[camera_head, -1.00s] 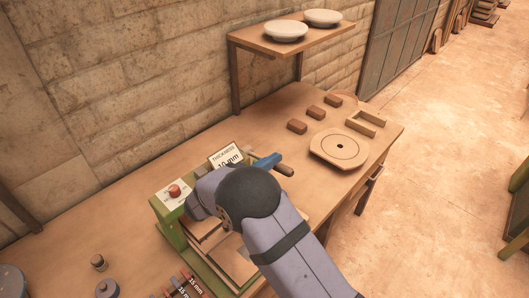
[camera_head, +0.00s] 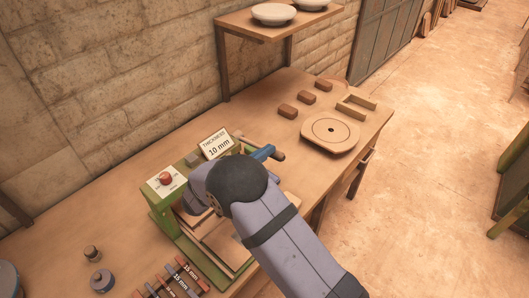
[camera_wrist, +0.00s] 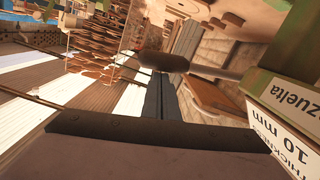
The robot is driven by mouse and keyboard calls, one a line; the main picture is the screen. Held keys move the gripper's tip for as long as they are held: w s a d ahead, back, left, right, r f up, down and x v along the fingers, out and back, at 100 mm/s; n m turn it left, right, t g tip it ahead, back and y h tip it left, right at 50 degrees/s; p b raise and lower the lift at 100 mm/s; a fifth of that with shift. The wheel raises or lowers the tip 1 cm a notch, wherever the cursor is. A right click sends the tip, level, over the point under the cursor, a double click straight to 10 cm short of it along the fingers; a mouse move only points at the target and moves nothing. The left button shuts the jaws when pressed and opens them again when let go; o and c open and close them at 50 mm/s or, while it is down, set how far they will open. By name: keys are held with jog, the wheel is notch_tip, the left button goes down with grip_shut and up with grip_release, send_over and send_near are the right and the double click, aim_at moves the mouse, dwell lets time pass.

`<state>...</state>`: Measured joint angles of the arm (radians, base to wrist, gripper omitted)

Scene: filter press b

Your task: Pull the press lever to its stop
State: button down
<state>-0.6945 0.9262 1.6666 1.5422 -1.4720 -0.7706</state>
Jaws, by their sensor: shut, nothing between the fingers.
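The green press (camera_head: 160,212) stands on the bench with a red knob on its left top. A sign on it reads "THICKNESS 10 mm" (camera_head: 216,145). My arm covers the middle of the press. The lever's brown grip (camera_head: 278,156) sticks out right of my arm, beside a blue part. In the wrist view the dark brown grip (camera_wrist: 163,61) and its grey rod cross the picture. My gripper (camera_wrist: 176,60) is shut and empty; its dark fingers pass behind the grip in this view. Whether they touch it I cannot tell.
A round wooden plate (camera_head: 330,131), several small brown blocks and an open wooden frame (camera_head: 356,106) lie on the right of the bench. A shelf (camera_head: 262,28) with pale dishes stands behind. Labelled spacers (camera_head: 172,280) lie front left. The bench's back left is clear.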

jog(key=shift+s+d+f, duration=0.2)
jog(key=shift+f, duration=0.55)
jog(key=s+a+r+b, duration=0.1)
jog(key=s+a+r, duration=0.5)
jog(key=a, duration=0.2)
jog(key=shift+s+a+r+b, duration=0.15)
jog(key=shift+s+a+b, duration=0.1)
jog(key=shift+s+b, duration=0.1)
jog(key=shift+w, duration=0.1)
